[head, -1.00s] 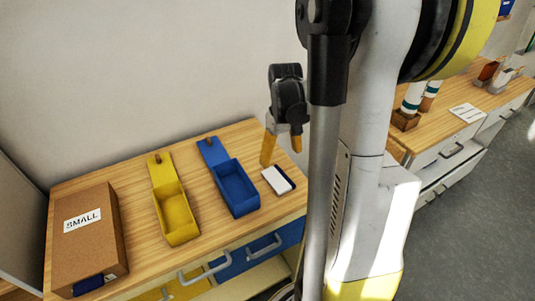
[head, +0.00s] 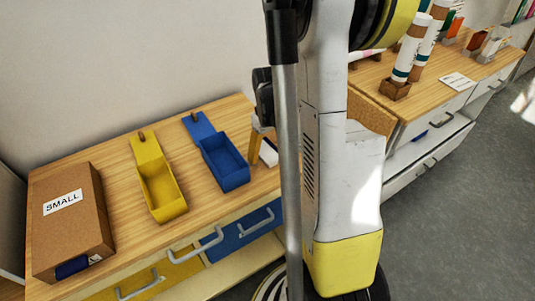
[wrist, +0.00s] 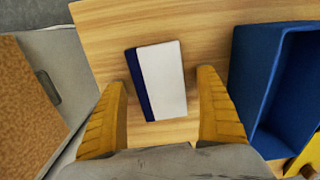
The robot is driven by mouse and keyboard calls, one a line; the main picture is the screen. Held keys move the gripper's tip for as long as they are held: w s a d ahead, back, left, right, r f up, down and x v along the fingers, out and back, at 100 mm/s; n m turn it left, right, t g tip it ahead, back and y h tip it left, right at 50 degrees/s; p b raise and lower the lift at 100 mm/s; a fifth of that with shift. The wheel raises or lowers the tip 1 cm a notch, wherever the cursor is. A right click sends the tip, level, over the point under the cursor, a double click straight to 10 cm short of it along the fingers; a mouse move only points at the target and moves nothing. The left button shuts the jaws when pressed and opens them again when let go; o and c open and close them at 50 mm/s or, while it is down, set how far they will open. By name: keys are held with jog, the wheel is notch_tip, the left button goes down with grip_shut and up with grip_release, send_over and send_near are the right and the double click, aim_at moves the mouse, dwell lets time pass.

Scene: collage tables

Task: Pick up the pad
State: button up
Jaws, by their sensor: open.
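The pad (wrist: 163,82) is a small white block with a dark blue side, lying on the wooden table. In the wrist view it lies ahead of and between the two yellow fingers of my gripper (wrist: 165,115), which are spread wide with nothing between them but table and the pad's near end. In the head view the pad (head: 268,152) is partly hidden behind my arm, to the right of the blue box. My gripper (head: 257,145) is also partly hidden there, with one yellow finger showing beside the pad.
An open blue box (head: 222,162) and an open yellow box (head: 161,190) stand left of the pad. A brown carton marked SMALL (head: 73,222) stands at the table's left end. Another wooden table (head: 425,95) with tubes stands at the right.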

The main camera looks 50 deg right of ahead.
jog(key=c, duration=1.3)
